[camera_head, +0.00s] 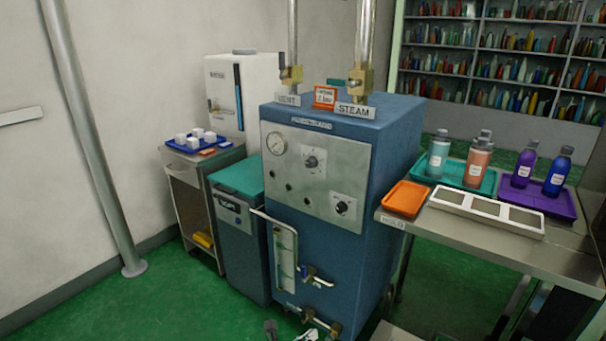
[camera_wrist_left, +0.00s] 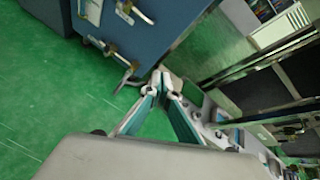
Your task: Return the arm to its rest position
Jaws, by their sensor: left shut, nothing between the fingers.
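The tip of my left gripper (camera_head: 272,328) shows at the bottom edge of the head view, low in front of the blue steam cabinet (camera_head: 390,150). In the left wrist view my left gripper (camera_wrist_left: 163,76) has its fingertips together with nothing between them, above the green floor (camera_wrist_left: 60,110). The cabinet's lower corner with brass valves (camera_wrist_left: 125,12) lies beyond the fingers there. Most of my left arm is outside the head view. My right gripper is in neither view.
A steel table (camera_head: 565,240) at right holds an orange tray (camera_head: 404,198), a white three-section tray (camera_head: 487,213), and bottles on teal and purple trays. A teal-topped bin (camera_head: 240,235) and a steel cart (camera_head: 185,190) stand left. Green floor (camera_head: 120,305) is clear at front left.

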